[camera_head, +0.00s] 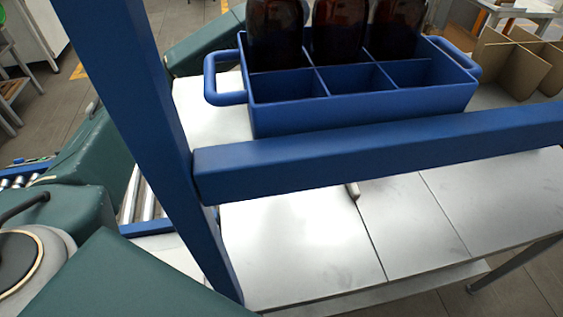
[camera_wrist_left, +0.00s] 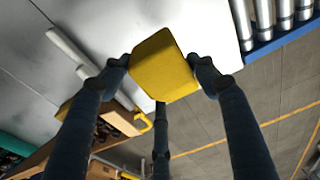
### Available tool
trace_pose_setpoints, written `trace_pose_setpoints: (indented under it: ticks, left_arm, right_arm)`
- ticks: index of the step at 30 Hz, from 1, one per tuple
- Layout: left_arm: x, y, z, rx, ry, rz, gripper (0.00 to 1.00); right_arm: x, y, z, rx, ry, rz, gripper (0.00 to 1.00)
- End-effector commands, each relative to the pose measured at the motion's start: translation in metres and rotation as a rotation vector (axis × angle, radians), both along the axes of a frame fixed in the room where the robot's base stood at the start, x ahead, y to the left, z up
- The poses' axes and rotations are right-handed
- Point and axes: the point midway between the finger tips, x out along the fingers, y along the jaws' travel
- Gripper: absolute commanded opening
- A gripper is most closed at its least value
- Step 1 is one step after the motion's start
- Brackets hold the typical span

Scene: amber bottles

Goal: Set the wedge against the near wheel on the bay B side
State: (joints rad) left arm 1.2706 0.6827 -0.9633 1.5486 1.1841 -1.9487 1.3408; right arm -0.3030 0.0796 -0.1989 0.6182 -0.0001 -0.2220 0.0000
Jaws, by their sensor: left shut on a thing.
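In the left wrist view, my left gripper (camera_wrist_left: 163,80) is shut on a yellow wedge (camera_wrist_left: 160,62). Dark fingers press it from both sides, and a third finger is below it. The wedge shows as a block with rounded edges, held in front of a pale grey surface and the floor. I cannot tell how far it is from either. Neither the wedge nor my left gripper shows in the head view. I can make out no wheel and no bay B marking in either view. My right gripper is in neither view.
A blue crate (camera_head: 365,108) with amber bottles (camera_head: 340,35) in its back row stands on a grey worktop (camera_head: 290,245). Its front compartments look empty. A blue bar (camera_head: 380,145) and post (camera_head: 140,110) cross the foreground. Rollers (camera_head: 144,205) lie left; cardboard dividers (camera_head: 512,65) right.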

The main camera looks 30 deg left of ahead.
Motion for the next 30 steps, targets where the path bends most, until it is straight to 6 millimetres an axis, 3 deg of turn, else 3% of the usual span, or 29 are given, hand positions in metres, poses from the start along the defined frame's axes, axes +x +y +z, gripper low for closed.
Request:
trace_pose_setpoints:
  ticks: [4, 12, 24, 30]
  left_arm:
    - [-0.001, 0.001, -0.039, 0.004, 0.003, 0.001, 0.23]
    - [-0.001, 0.001, -0.098, 0.002, 0.000, 0.000, 0.23]
    - [-0.001, 0.000, -0.146, 0.001, 0.000, -0.001, 0.23]
    - [0.000, 0.000, -0.154, 0.001, -0.003, -0.001, 0.23]
  right_arm:
    - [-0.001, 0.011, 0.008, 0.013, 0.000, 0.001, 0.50]
    - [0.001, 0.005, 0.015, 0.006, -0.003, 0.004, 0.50]
    - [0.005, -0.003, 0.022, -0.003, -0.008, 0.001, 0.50]
    - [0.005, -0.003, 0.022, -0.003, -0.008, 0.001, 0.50]
